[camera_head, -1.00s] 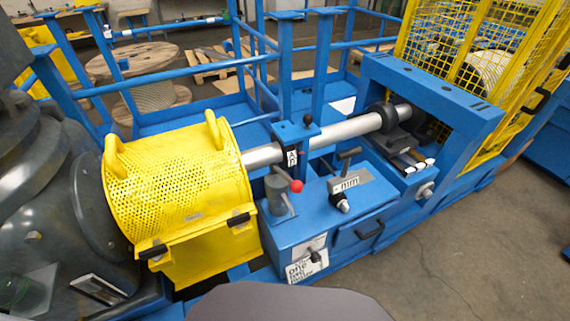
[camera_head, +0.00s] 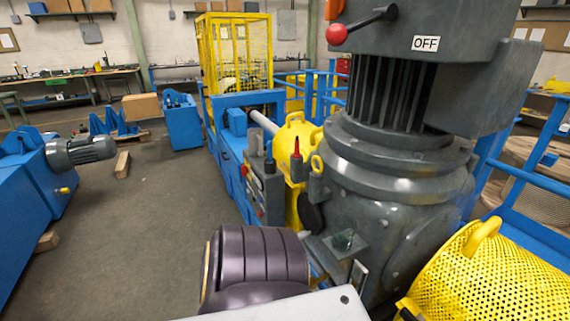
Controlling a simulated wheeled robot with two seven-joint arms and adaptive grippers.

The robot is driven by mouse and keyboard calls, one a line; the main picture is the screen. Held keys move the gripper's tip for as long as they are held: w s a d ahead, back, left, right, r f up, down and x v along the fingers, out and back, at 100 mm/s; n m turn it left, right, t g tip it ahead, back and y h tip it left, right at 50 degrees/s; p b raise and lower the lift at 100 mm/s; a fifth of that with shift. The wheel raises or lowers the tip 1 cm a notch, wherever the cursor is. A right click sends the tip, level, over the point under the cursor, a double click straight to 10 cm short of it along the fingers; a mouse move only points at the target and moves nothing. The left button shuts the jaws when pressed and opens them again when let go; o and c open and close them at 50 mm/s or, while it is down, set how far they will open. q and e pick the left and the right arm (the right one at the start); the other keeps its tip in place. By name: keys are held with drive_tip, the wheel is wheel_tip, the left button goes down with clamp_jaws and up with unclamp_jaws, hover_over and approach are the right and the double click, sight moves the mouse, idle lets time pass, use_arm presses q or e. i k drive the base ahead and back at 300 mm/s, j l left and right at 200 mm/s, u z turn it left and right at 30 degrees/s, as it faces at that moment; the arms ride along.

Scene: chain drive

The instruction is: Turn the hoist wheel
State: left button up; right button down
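I cannot make out a hoist wheel in this view. A big dark grey machine (camera_head: 395,205) stands close in front of me, right of centre. Its upper housing (camera_head: 470,60) carries an OFF label (camera_head: 425,44) and a lever with a red ball knob (camera_head: 338,34). Neither of my grippers is in view.
A yellow perforated guard (camera_head: 490,270) is at the lower right. A blue machine frame (camera_head: 232,165) and yellow mesh cage (camera_head: 235,50) stand beyond. A blue unit with a grey motor (camera_head: 82,150) is at the left. Open floor (camera_head: 140,235) lies between. A workbench (camera_head: 75,75) stands behind.

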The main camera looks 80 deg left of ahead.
sight(310, 215)
drive_tip(key=u, duration=2.35)
